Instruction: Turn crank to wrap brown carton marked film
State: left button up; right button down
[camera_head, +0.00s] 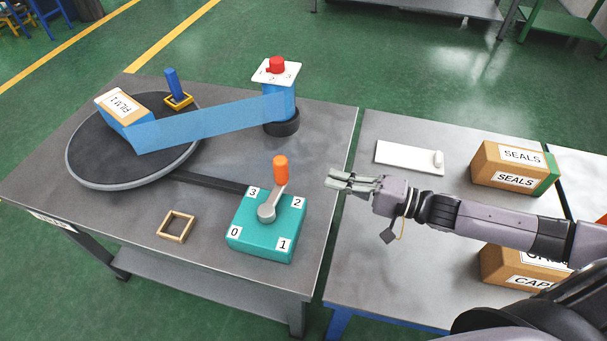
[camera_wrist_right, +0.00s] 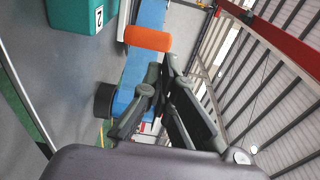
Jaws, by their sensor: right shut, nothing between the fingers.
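The brown carton (camera_head: 119,103), marked FILM, sits on the round dark turntable (camera_head: 85,165). A blue film band (camera_head: 205,122) covers part of its side and runs to the film post (camera_head: 281,104). The teal crank box (camera_head: 262,240) has corner labels 0, 1, 2 and 3. Its grey crank arm (camera_head: 270,206) points up between 3 and 2, with an upright orange handle (camera_head: 280,171). My right gripper (camera_head: 336,181) is shut and empty, right of the handle and apart from it. The right wrist view shows the handle (camera_wrist_right: 148,39) beyond the fingers. My left gripper is not in view.
A red knob (camera_head: 276,64) on a numbered white plate tops the film post. A wooden square frame (camera_head: 177,227) lies left of the crank box.

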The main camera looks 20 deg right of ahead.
aim_at(287, 167)
jog(key=b+x, duration=0.3)
jog(key=x, duration=0.4)
jog(key=shift+w+a+f, duration=0.1)
jog(key=shift+w+a, duration=0.05)
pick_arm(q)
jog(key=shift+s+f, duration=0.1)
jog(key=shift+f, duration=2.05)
pick_arm(e)
jog(key=shift+x, duration=0.8)
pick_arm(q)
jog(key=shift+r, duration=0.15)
